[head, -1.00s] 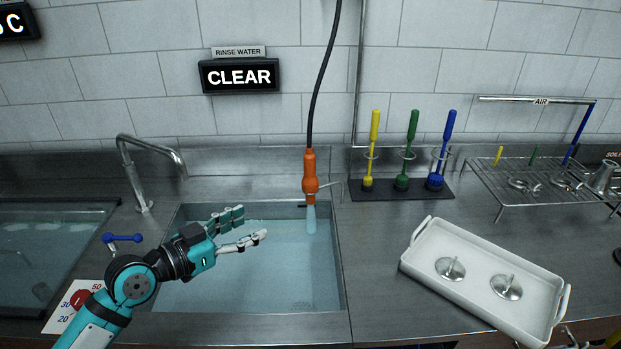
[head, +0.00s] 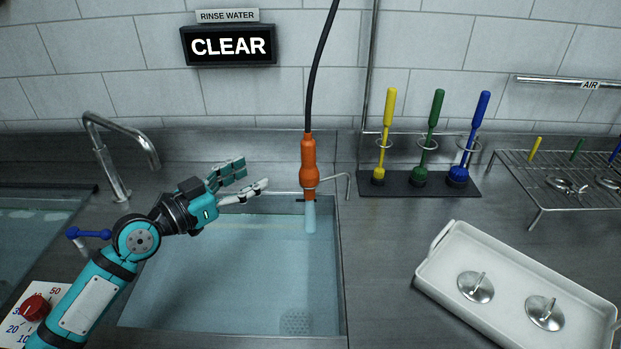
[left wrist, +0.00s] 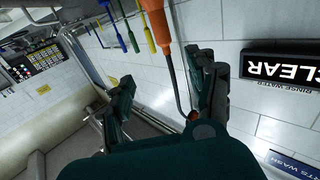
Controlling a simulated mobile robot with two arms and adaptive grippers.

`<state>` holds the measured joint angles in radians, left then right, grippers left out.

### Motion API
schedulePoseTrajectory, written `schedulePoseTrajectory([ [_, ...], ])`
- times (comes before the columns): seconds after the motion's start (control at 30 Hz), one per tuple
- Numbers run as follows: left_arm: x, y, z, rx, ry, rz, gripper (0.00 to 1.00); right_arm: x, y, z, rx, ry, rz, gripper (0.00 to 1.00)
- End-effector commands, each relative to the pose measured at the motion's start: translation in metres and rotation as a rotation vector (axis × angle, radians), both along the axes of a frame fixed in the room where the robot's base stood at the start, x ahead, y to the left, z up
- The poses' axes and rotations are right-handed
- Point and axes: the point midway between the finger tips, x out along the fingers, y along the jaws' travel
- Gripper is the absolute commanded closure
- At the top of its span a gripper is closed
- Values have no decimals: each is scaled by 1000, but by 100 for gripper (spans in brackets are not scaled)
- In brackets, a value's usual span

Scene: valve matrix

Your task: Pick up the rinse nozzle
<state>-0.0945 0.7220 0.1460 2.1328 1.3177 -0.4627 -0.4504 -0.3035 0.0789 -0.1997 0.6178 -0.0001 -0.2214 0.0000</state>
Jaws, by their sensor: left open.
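The rinse nozzle (head: 309,168) is an orange handle with a pale tip. It hangs upright on a black hose over the back right of the sink, by a thin metal hook. My left gripper (head: 248,180) is open and empty, to the left of the nozzle and apart from it, with its fingers pointing right towards it. In the left wrist view my left gripper (left wrist: 165,95) has its fingers spread, and the orange nozzle (left wrist: 156,22) shows beyond them. My right gripper is not in view.
The sink (head: 230,280) holds clear water. A bent metal faucet (head: 108,150) stands at its left. A rack of yellow, green and blue brushes (head: 418,185) stands at the right. A white tray (head: 450,245) with two metal discs lies at the front right. A "CLEAR" sign (head: 228,46) hangs on the wall.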

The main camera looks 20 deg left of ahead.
Motion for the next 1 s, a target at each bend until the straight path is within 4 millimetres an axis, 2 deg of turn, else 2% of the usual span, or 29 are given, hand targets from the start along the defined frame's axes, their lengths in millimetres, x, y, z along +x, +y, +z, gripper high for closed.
schedulePoseTrajectory([
  [0.03, 0, 0, -13, 0, 0, 0, 42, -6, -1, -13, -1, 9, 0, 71],
  [0.1, 0, 0, -22, 0, 0, 0, 42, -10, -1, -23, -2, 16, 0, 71],
  [0.27, 1, 0, -33, 0, 0, 0, 42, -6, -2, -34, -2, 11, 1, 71],
  [0.37, 7, -3, -30, -4, -1, 1, 42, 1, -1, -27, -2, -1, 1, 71],
  [0.5, 31, -16, -25, -6, -2, 1, 42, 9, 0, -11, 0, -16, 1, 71],
  [0.8, 87, -47, -27, -4, 0, 0, 42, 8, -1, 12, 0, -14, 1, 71],
  [1.0, 106, -58, -30, -1, 0, 0, 42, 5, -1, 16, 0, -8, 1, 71],
])
